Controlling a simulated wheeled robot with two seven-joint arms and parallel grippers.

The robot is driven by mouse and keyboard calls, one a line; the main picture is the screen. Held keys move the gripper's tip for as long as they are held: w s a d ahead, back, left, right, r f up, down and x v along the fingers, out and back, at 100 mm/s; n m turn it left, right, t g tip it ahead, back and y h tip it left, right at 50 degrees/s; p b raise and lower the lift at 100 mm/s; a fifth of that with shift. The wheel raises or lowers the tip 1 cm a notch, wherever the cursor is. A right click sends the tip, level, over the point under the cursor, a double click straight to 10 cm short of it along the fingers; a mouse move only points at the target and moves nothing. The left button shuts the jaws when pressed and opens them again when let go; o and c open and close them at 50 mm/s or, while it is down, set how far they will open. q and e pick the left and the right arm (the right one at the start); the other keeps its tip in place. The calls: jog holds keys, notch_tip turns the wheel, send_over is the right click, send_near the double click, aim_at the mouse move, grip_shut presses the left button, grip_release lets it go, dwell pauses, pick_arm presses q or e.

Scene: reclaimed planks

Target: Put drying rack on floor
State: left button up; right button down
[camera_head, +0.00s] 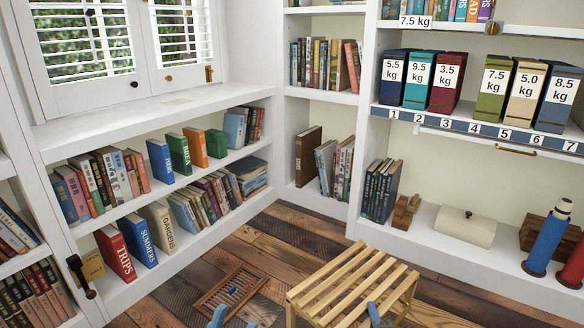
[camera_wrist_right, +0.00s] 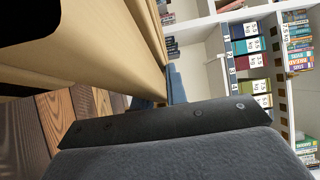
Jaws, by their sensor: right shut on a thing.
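The drying rack (camera_head: 345,283) is a pale wooden frame with several parallel slats and short legs, at the bottom centre-right of the head view. Its lower part is cut off, and I cannot tell whether it touches the floor. My right gripper (camera_head: 375,314) shows as a blue fingertip at its near slats and is shut on it. In the right wrist view, pale wood (camera_wrist_right: 100,45) fills the upper left, close to the dark jaw. My left gripper (camera_head: 234,320) is at the bottom edge, left of the rack, its two blue fingertips apart and empty. The plank floor (camera_head: 285,235) lies beyond.
A small brown slatted frame with blue bits (camera_head: 232,292) lies on the floor left of the rack. White bookshelves (camera_head: 215,225) enclose the floor on the left and back.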

pick_arm(q)
jog(key=w+r+n+g+y+p, duration=0.4)
jog(key=w+n+g+y+p, duration=0.65)
jog(key=p, duration=1.45)
jog(key=s+a+r+g+y+p, duration=0.1)
jog(key=s+g+y+p, duration=0.1)
jog(key=s+p, duration=0.4)
jog(key=s+a+r+m+g+y+p, duration=0.1)
jog(key=s+g+p, duration=0.4)
jog(key=p, duration=0.5)
jog(key=s+a+r+m+g+y+p, duration=0.1)
jog(key=s+a+r+g+y+p, duration=0.1)
jog(key=s+p, duration=0.5)
jog(key=shift+s+a+g+y+p, duration=0.3)
jog(key=shift+a+g+y+p, duration=0.3)
jog(key=shift+a+g+y, duration=0.1)
jog(key=shift+r, duration=0.1)
jog(key=shift+a, duration=0.1)
